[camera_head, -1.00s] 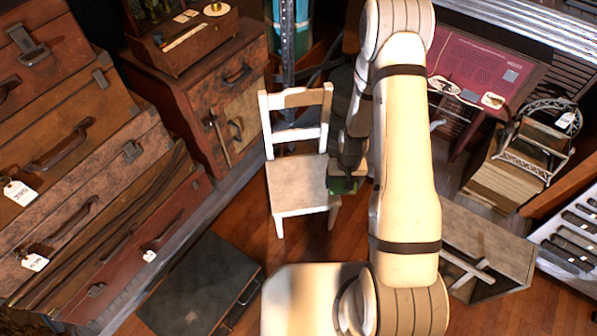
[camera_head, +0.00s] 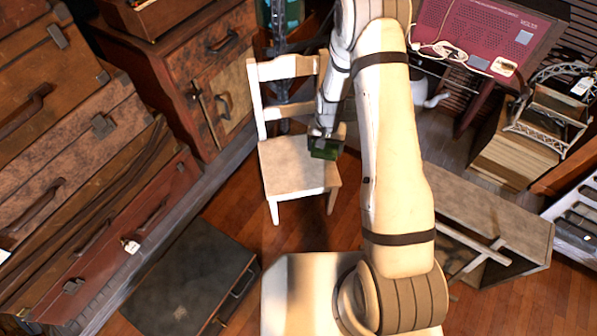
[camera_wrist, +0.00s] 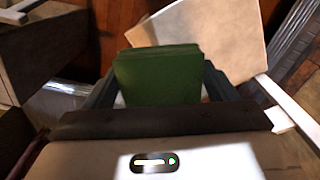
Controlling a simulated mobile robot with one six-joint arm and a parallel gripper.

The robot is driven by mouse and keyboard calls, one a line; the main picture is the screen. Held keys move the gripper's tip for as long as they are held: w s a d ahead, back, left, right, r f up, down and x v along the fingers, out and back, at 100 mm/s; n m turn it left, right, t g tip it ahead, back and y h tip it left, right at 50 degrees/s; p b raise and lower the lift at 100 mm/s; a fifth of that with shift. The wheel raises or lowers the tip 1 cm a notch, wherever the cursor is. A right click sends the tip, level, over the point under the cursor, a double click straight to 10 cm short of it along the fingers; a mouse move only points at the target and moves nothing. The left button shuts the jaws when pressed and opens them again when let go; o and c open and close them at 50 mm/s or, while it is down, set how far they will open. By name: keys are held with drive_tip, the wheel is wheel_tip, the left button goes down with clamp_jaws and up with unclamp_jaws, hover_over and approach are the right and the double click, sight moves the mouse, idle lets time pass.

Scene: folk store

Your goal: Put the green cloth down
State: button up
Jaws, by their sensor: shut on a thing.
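The green cloth (camera_head: 324,150) is a small folded dark green block. My gripper (camera_head: 322,137) is shut on it, over the right part of the white chair's seat (camera_head: 288,172). In the wrist view the cloth (camera_wrist: 158,75) stands out between the two dark fingers of my gripper (camera_wrist: 158,92). The chair seat (camera_wrist: 215,35) shows behind and to the right of it there. I cannot tell whether the cloth touches the seat or hangs just above it. Part of the chair's right side is hidden by my arm.
Stacked suitcases (camera_head: 70,170) fill the left. A dark flat case (camera_head: 195,285) lies on the wooden floor in front of the chair. A wooden cabinet (camera_head: 190,75) stands behind left. A grey-topped low table (camera_head: 495,215) lies to the right of my arm. The chair seat's left part is bare.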

sight(297, 163)
drive_tip(key=w+a+f+m+b, duration=0.4)
drive_tip(key=w+a+f+b, duration=0.5)
drive_tip(key=b, duration=0.6)
wheel_tip(297, 163, down, 9)
drive_tip(key=b, duration=0.3)
drive_tip(key=shift+s+d+f, duration=0.1)
drive_tip(key=shift+f, duration=0.2)
drive_tip(key=o, duration=0.9)
drive_tip(key=shift+c, duration=0.2)
drive_tip(key=shift+r, duration=0.1)
